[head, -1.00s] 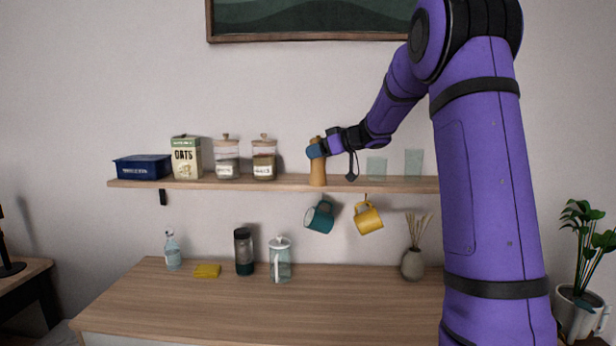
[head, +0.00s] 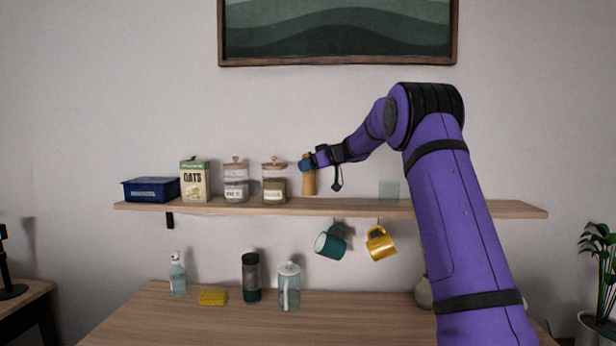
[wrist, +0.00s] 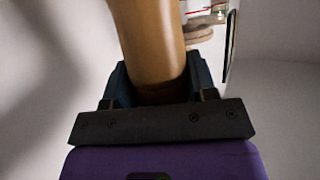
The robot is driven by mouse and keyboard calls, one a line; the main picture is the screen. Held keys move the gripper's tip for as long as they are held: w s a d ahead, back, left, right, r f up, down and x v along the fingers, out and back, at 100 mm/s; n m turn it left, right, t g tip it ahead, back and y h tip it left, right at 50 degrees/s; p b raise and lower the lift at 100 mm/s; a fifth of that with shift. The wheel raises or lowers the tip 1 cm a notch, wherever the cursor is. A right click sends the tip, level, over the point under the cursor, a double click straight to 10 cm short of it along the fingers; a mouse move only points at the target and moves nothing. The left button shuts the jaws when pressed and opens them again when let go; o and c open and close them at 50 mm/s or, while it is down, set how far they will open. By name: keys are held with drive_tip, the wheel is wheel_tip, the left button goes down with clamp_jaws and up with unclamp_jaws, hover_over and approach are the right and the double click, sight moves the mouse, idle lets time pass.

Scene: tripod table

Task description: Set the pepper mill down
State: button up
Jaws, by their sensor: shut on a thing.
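The pepper mill (head: 310,180) is a tan wooden cylinder. My gripper (head: 306,165) is shut around its upper part, and its jaws hide some of it. In the head view its lower end appears just above the wall shelf (head: 360,207), right of the glass jars, with no clear contact. It looks close to upright. In the wrist view, the mill (wrist: 153,40) fills the space between the dark blue jaws of my gripper (wrist: 157,80); its far end is out of frame.
Left on the shelf are two lidded jars (head: 274,188) (head: 236,188), an oats carton (head: 195,182) and a blue box (head: 151,190). A clear glass (head: 389,190) stands to the right. A teal mug (head: 331,242) and yellow mug (head: 381,244) hang below.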

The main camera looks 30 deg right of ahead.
sight(308, 175)
drive_tip(key=shift+w, duration=0.4)
drive_tip(key=shift+w+f, duration=0.1)
drive_tip(key=shift+f, duration=1.65)
drive_tip(key=shift+f, duration=0.15)
drive_tip(key=o, duration=1.3)
